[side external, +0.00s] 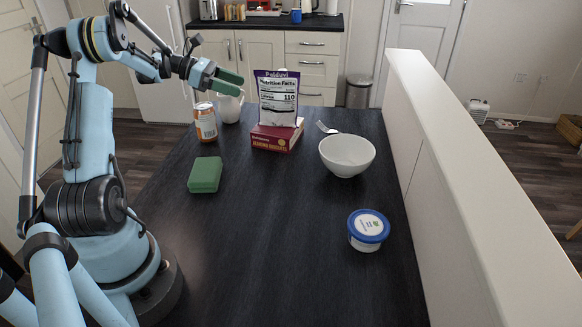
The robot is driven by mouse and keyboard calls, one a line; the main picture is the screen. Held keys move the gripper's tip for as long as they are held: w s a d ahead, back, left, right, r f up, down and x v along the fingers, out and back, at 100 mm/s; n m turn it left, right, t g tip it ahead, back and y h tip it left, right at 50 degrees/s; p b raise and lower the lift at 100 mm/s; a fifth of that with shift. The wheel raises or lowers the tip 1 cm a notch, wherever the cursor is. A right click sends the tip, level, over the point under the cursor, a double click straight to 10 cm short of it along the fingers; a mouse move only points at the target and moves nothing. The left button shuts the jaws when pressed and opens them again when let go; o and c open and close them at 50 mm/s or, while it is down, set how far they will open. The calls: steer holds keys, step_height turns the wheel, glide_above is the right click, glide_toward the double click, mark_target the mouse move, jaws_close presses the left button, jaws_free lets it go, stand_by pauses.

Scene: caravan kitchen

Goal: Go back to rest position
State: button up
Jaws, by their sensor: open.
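My gripper (229,83) has green fingers and is raised above the far left part of the dark table (290,240). It is open, and I see nothing held between the fingers. A white jug or mug (231,107) stands below and behind the fingers, partly hidden by them.
A bag with a nutrition label (278,97) stands upright at a red box (276,136). A green block (205,174), white bowl (347,155), fork (327,128) and blue-lidded tub (368,230) are on the table. A white low wall (460,190) borders the right. The front middle is clear.

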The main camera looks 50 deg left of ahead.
steer(key=shift+v, duration=0.95)
steer(key=s+d+r+m+g+y, duration=0.1)
steer(key=d+m+g+y, duration=0.4)
steer(key=d+m, duration=1.35)
steer(key=s+d+f+m+y, duration=0.1)
steer(key=s+d+m, duration=0.3)
steer(key=d, duration=0.3)
steer(key=s+d+f+m+t+y, duration=0.1)
steer(key=s+d+m+y, duration=0.1)
steer(key=d+m, duration=0.4)
steer(key=shift+s+d+t, duration=0.3)
steer(key=shift+s+d, duration=0.6)
steer(key=shift+d, duration=0.05)
